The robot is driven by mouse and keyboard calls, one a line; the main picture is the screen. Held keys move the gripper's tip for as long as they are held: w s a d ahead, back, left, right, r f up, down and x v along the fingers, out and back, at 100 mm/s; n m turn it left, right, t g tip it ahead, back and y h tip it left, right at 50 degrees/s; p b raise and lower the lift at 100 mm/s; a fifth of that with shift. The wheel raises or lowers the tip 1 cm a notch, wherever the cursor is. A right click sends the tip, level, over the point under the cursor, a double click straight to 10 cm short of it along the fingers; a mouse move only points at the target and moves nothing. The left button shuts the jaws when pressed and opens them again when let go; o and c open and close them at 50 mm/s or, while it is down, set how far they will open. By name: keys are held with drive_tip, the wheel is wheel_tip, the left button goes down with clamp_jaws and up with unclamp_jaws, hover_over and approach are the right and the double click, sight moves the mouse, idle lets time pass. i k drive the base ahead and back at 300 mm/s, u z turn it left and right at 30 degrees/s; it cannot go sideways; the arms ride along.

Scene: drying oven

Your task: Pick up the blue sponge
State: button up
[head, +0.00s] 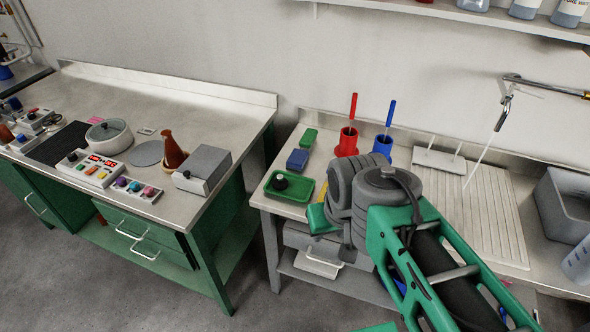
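The blue sponge (297,159) lies flat on the right-hand bench, near its left edge. A green sponge (309,138) lies just behind it. A green tray (270,197) with a dark round object in it sits just in front of it. My arm reaches in from the lower right, and its grey joints are to the right of the tray, apart from the blue sponge. The fingers of my gripper cannot be made out; they are hidden by the arm or out of frame. Nothing visible touches the blue sponge.
Red (346,143) and blue (383,146) holders with upright handles stand behind my arm. A ribbed drainboard (490,215) and grey basin (568,205) are to the right. A gap separates this bench from the left bench, which holds a grey box (203,168) and instruments.

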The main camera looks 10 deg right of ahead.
sight(297, 159)
drive_tip(key=u, duration=0.7)
drive_tip(key=i, duration=1)
